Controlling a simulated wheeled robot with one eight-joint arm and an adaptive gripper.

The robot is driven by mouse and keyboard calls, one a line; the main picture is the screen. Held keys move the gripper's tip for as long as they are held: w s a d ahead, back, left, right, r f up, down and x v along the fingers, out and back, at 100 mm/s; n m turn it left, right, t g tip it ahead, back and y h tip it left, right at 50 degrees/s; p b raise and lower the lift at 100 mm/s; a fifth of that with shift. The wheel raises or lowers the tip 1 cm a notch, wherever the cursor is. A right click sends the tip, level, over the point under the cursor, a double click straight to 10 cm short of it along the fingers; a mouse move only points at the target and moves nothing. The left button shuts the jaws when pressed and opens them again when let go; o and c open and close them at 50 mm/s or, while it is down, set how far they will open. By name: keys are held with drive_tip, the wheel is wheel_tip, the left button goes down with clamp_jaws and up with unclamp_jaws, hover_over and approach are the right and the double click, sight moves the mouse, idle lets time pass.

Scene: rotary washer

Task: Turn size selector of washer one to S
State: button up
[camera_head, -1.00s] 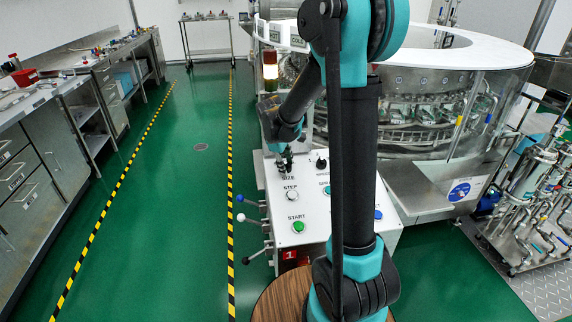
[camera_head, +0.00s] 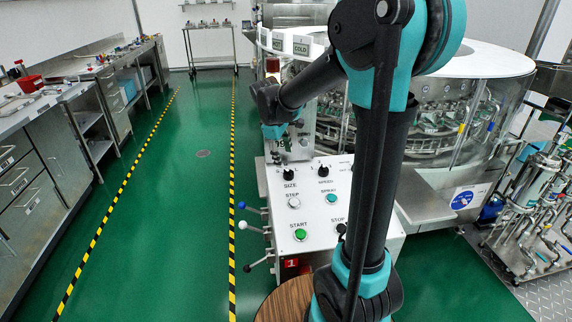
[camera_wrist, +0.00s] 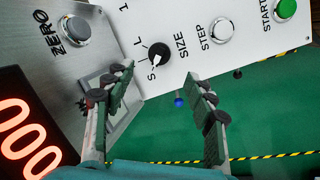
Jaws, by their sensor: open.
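The size selector (camera_head: 289,174) is a black knob on the white control panel, labelled SIZE. In the wrist view the size selector (camera_wrist: 158,53) is fully visible, and its white mark appears to lie on the side facing the S. An L label shows above the S. My gripper (camera_wrist: 160,77) is open and empty, its two padded fingers apart with the knob seen between and beyond their tips, not touching it. In the head view my gripper (camera_head: 297,124) is small and partly hidden, above and behind the knob.
The panel (camera_head: 316,215) also carries a STEP button (camera_head: 294,202), a green START button (camera_head: 300,234), and a speed knob (camera_head: 323,171). Levers (camera_head: 252,226) stick out at its left. A red 1 sign (camera_head: 291,262) is below. Green floor is free at left.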

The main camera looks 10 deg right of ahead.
drive_tip(key=shift+v, duration=1.4)
drive_tip(key=s+d+f+m+y, duration=0.1)
drive_tip(key=s+d+f+m, duration=0.1)
drive_tip(key=s, duration=0.5)
drive_tip(key=s+d+f+m+t, duration=0.1)
drive_tip(key=s+d+f+m, duration=0.1)
drive_tip(key=s+f+m, duration=0.3)
drive_tip(key=s+d+f+m+t+y, duration=0.1)
drive_tip(key=s+f+m, duration=0.3)
drive_tip(key=s, duration=0.6)
drive_tip(key=shift+s+d+f+y, duration=0.15)
drive_tip(key=shift+d+f, duration=0.25)
drive_tip(key=shift+f, duration=0.3)
drive_tip(key=shift+s+d+f+y, duration=0.15)
drive_tip(key=shift+d+f, duration=0.25)
drive_tip(key=shift+f, duration=0.3)
drive_tip(key=shift+d, duration=0.1)
